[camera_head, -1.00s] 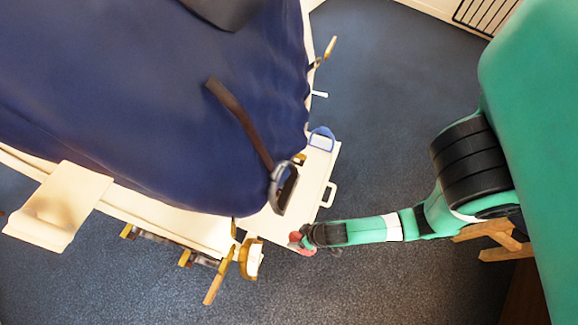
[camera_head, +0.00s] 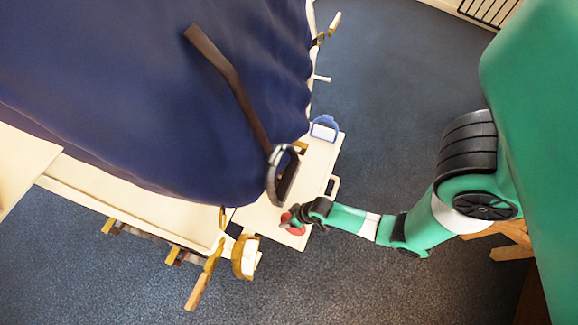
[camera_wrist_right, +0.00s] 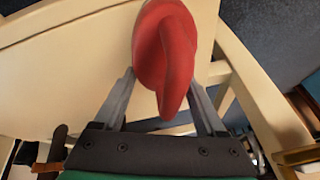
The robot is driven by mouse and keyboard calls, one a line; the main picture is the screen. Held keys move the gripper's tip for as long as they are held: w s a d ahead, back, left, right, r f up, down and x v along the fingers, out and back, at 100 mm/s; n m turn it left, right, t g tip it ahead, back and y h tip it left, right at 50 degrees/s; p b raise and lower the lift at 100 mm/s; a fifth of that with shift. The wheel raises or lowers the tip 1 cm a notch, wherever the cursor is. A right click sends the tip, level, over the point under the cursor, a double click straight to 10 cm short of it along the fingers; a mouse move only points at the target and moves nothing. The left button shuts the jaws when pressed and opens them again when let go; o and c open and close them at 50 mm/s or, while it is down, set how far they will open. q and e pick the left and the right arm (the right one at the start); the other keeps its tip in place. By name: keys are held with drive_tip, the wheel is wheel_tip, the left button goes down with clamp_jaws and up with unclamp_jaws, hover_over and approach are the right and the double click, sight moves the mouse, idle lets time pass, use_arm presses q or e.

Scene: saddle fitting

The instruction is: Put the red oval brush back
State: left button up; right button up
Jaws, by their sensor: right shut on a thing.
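The red oval brush (camera_head: 297,230) is at the tip of my right gripper (camera_head: 291,219) in the head view, over the cream tray (camera_head: 262,216). In the right wrist view the red brush (camera_wrist_right: 166,50) sits between the two fingers of my right gripper (camera_wrist_right: 162,85), which is shut on it. A cream board or tray surface (camera_wrist_right: 70,60) lies behind the brush there. I cannot tell whether the brush touches it. My left gripper is not in view.
A blue-rimmed item (camera_head: 323,128) stands at the far end of the tray. A stirrup (camera_head: 280,178) hangs on a brown strap from the dark blue cover (camera_head: 140,90). A yellow-and-white brush (camera_head: 245,257) and wooden-handled tools (camera_head: 199,290) hang at the near edge.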

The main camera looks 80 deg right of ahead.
drive_tip(key=o, duration=1.4)
drive_tip(key=shift+r, duration=0.2)
drive_tip(key=p+v, duration=0.7)
drive_tip(key=v, duration=0.4)
drive_tip(key=shift+r+p, duration=0.35)
drive_tip(key=shift+s, duration=0.15)
